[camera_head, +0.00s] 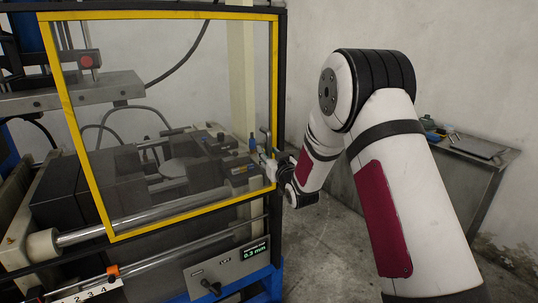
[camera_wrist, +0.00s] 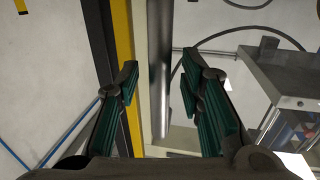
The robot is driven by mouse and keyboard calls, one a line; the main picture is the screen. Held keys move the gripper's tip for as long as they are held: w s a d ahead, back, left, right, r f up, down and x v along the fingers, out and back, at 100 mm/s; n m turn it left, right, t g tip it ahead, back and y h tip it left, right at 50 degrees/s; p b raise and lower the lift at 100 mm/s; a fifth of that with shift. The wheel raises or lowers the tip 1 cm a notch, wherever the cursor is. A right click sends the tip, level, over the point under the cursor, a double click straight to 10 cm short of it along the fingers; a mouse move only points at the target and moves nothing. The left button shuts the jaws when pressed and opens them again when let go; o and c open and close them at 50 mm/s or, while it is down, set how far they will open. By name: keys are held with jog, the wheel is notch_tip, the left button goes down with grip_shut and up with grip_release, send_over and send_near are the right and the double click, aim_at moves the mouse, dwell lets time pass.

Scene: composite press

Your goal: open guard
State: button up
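The guard (camera_head: 90,170) is a clear panel in a yellow frame, standing across the front of the press. My gripper (camera_head: 264,150) is at the right edge of the guard, small and partly hidden in the head view. In the wrist view my gripper (camera_wrist: 158,82) is open, with its two green-padded fingers apart. A grey metal upright bar (camera_wrist: 159,50), which looks like the guard's handle, shows between the fingers with gaps on both sides. The guard's yellow edge (camera_wrist: 122,40) runs just left of it, behind the left finger.
Behind the guard are dark press blocks and a rod. A control box (camera_head: 228,266) with a lit display and a lever sits below the guard. A metal side table (camera_head: 465,150) with small items stands at the right wall. Floor shows between press and table.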

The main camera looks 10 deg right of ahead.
jog(key=shift+c, duration=0.4)
grip_shut()
send_near(101, 188)
jog(key=w, duration=0.5)
jog(key=shift+a+f, duration=0.1)
jog(key=shift+a, duration=0.3)
jog(key=shift+o, duration=0.4)
grip_release()
jog(key=shift+w, duration=0.1)
jog(key=s+d, duration=0.1)
jog(key=s, duration=1.1)
jog(key=shift+d, duration=0.25)
